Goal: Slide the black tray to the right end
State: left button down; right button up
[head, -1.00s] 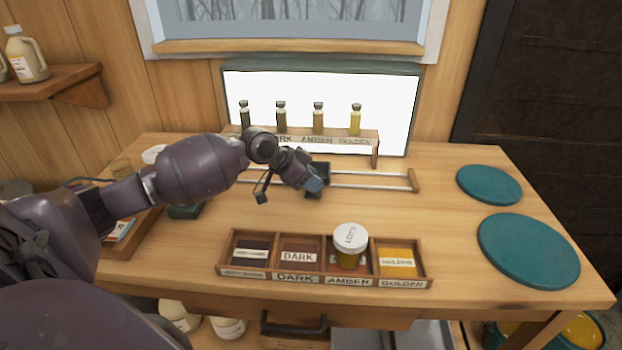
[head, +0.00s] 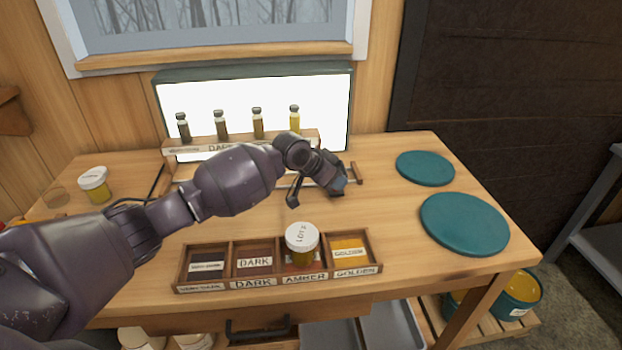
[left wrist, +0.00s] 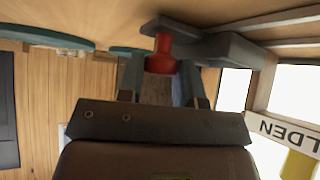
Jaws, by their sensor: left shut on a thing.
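My left gripper (head: 341,184) is at the right part of the slide rails, close beside their wooden end stop (head: 358,174). In the left wrist view its fingers (left wrist: 163,78) are shut around a red knob (left wrist: 163,58). The dark, nearly black tray (left wrist: 236,48) shows just behind the knob. In the head view my gripper and forearm hide most of the tray and much of the rails, so I cannot tell whether the tray touches the end stop. My right gripper is not in view.
A lit panel (head: 335,100) stands behind a rack (head: 310,136) with several sample bottles. A labelled divided box (head: 240,284) holding a white-lidded jar (head: 301,242) is in front. Two teal discs (head: 425,168) (head: 464,224) lie on the right. A yellow jar (head: 94,185) stands left.

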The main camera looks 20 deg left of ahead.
pick_arm(q)
jog(key=shift+w+d, duration=0.35)
jog(key=shift+d, duration=0.25)
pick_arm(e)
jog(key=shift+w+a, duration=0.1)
pick_arm(q)
jog(key=c, duration=1.1)
grip_release()
jog(key=shift+c, duration=0.2)
jog(key=shift+o, duration=0.2)
jog(key=shift+w+d, duration=0.1)
jog(key=shift+d, duration=0.1)
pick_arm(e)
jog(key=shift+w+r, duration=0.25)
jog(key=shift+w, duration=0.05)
pick_arm(q)
jog(key=shift+a, duration=0.15)
